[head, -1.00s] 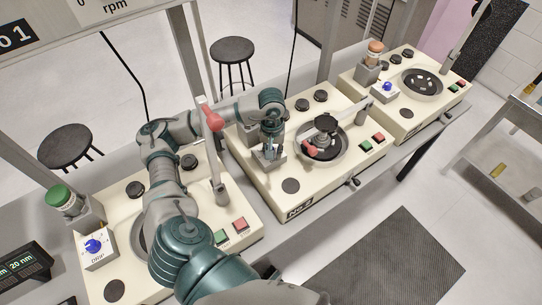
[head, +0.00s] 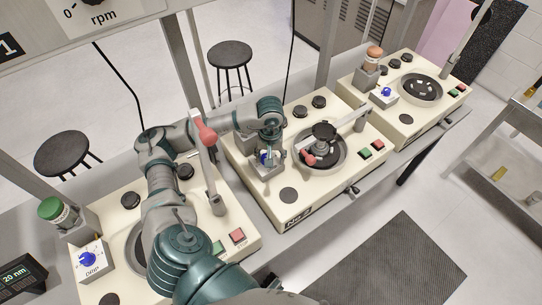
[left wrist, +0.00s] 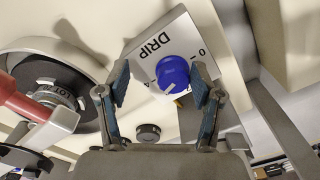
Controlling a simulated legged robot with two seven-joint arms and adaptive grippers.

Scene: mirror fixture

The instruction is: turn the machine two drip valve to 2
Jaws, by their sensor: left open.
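The machine two drip valve is a blue knob (left wrist: 173,72) on a white box labelled DRIP (left wrist: 145,47). A pale pointer line on the knob points toward the lower left in the left wrist view. My left gripper (left wrist: 164,88) is open, with one finger on each side of the knob and small gaps visible. In the head view my left gripper (head: 268,154) is over the drip box on the middle machine (head: 330,180), partly hiding the knob. My right gripper is not in view.
In the middle machine's round bowl (head: 342,163) is a dark-topped holder with a red-ended arm (head: 308,159). Similar machines stand at left (head: 120,215) and right (head: 440,65), each with its own blue drip knob (head: 88,258).

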